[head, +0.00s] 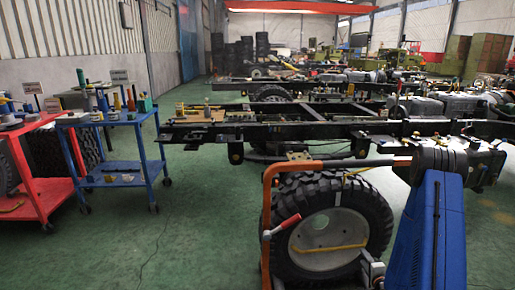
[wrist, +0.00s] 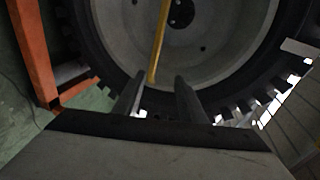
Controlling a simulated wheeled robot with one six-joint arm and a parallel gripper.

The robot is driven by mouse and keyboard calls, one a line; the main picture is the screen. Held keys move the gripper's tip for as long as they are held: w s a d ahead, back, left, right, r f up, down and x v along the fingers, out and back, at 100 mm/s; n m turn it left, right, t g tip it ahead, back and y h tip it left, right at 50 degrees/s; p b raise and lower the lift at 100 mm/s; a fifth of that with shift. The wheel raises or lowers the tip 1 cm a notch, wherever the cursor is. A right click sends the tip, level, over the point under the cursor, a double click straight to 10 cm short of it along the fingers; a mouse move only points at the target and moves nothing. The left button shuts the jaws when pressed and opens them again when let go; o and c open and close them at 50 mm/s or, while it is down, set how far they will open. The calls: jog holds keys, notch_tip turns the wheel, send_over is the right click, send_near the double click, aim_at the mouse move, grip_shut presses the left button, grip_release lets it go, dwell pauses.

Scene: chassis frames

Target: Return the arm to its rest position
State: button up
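My gripper (wrist: 157,90) shows in the wrist view with its two dark fingers apart and nothing between them. It faces the grey hub (wrist: 215,45) of a large wheel, near the lower edge of the tyre. A yellow bar (wrist: 158,40) crosses the hub, and its lower end shows in line with the gap between the fingers. I cannot tell how far it is from them. In the head view, the gripper itself cannot be made out.
The black tyre (head: 375,215) stands in an orange frame (head: 268,210) in the head view. A long truck chassis (head: 300,125) lies behind it. A blue cart (head: 122,168) and a red cart (head: 45,195) stand at left. Green floor (head: 190,235) is clear between carts and wheel.

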jog(key=w+a+r+n+g, duration=0.1)
jog(key=a+r+n+g, duration=0.3)
jog(key=r, duration=0.8)
jog(key=s+a+r+n+g, duration=0.1)
jog(key=s+a+r+n, duration=0.2)
jog(key=r, duration=0.3)
jog(key=s+a+r+n+g, duration=0.1)
jog(key=s+a+r+n, duration=0.1)
jog(key=s+r+n, duration=0.3)
jog(key=s+a+r+n+g, duration=0.1)
jog(key=s+a+r, duration=0.3)
jog(key=s, duration=0.6)
jog(key=s+a+r+n+g+y, duration=0.1)
jog(key=s+a+r, duration=0.3)
jog(key=s, duration=0.7)
jog(key=s+a+r+n+g, duration=0.2)
jog(key=s+r, duration=0.4)
jog(key=s, duration=0.5)
jog(key=shift+a+n, duration=0.8)
jog(key=shift+a, duration=0.4)
jog(key=shift+w, duration=0.1)
